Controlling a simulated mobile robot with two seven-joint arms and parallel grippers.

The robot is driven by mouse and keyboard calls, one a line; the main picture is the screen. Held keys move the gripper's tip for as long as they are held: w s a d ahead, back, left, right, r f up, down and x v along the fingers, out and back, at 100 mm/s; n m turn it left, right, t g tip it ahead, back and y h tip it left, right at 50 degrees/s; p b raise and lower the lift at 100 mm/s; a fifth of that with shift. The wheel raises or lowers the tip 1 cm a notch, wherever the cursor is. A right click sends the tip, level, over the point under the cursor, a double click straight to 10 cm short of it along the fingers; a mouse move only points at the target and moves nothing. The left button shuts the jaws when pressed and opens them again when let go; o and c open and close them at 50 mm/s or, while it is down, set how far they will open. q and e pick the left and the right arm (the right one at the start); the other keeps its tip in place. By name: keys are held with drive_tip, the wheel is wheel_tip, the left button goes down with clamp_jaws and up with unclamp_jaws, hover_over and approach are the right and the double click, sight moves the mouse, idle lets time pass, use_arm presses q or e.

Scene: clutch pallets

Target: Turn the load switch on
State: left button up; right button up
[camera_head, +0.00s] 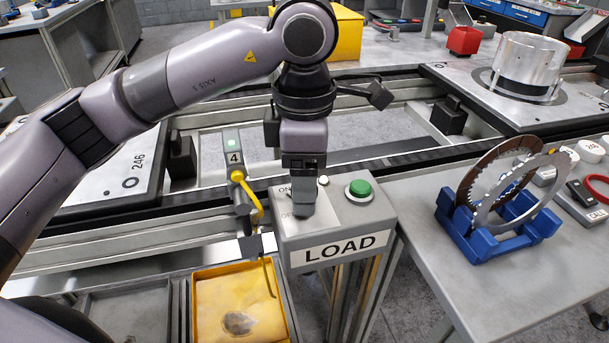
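The grey load switch box (340,213) stands on a post at the middle of the head view, with a white LOAD label (341,250) on its front. A green button (359,190) sits on the right of its top face. The ON and OFF markings are on the left of the top, partly covered by my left gripper. My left gripper (303,205) points down over that side, its tips at or just above the panel. The switch itself is hidden behind it. I cannot tell whether the fingers are parted or touching the switch. My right gripper is not in view.
A table at the right holds a blue rack (480,240) with clutch discs (497,170). Conveyor rails with pallets run behind.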

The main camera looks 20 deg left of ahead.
use_arm(q)
drive_tip(key=shift+r, duration=3.55)
